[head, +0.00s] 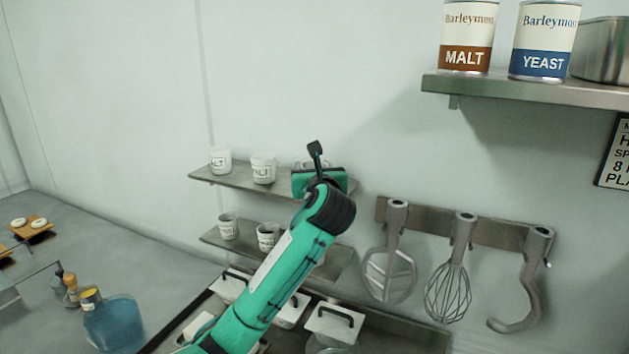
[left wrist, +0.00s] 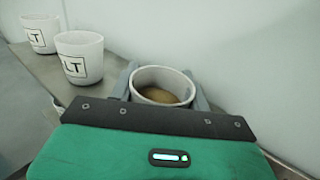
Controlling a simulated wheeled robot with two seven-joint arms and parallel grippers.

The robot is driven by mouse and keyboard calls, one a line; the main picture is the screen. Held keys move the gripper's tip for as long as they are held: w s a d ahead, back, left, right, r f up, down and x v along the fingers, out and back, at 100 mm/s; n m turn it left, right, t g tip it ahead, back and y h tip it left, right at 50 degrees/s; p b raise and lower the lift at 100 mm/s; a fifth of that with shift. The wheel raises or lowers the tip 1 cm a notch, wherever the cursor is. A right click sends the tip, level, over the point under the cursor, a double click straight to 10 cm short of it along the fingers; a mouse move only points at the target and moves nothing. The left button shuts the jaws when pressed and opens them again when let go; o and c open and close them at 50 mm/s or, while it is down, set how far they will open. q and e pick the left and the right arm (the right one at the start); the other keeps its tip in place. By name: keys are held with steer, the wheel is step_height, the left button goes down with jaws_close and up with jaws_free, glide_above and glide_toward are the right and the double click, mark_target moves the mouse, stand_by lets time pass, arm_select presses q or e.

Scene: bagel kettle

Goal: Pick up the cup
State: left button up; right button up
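A white cup (left wrist: 165,84) with brown contents stands upright at the end of the upper shelf, between the two grey fingers of my left gripper (left wrist: 162,78). One finger is on each side of the cup, close to its wall. Whether they press on it cannot be told. In the head view my left gripper (head: 318,180) is at the right end of the upper shelf and hides most of this cup. Two more white cups with printed labels stand to the left on that shelf, the nearer one (head: 263,168) and the farther one (head: 220,160). My right gripper is not in view.
The upper shelf (head: 235,178) is against the wall. A lower shelf (head: 215,239) holds more cups. Lidded containers (head: 334,322) stand below. Hanging utensils (head: 452,290) are on the right, and a shelf with cans (head: 467,40) is above right.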

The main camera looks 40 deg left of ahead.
arm_select(q)
steer(key=shift+r, duration=0.1)
steer(key=shift+c, duration=0.2)
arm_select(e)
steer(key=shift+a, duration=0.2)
